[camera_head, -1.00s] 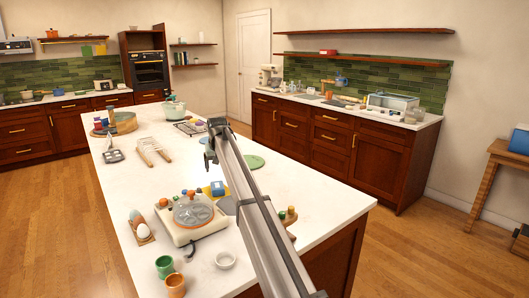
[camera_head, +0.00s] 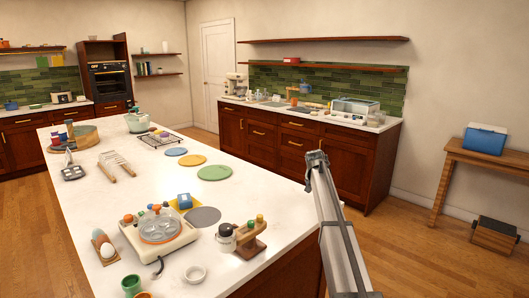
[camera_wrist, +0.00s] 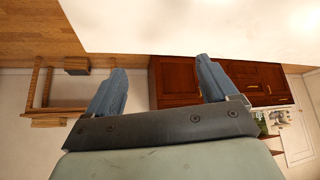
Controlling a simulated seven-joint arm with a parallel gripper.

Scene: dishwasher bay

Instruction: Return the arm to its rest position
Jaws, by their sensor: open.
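My gripper (camera_wrist: 158,88) is open and empty in the wrist view, its two blue-grey fingers spread apart with nothing between them. In the head view my arm reaches up from the bottom right, and its end (camera_head: 316,158) is over the floor gap, just right of the white island counter (camera_head: 110,205). The fingers are too small to make out there. No object is touching the gripper.
On the island are a white appliance with an orange-rimmed lid (camera_head: 158,230), a wooden stand (camera_head: 250,238), cups, eggs and several round mats (camera_head: 214,173). Dark wooden cabinets (camera_head: 300,145) line the back wall. A wooden table (camera_head: 490,158) with a blue box (camera_head: 485,138) stands right.

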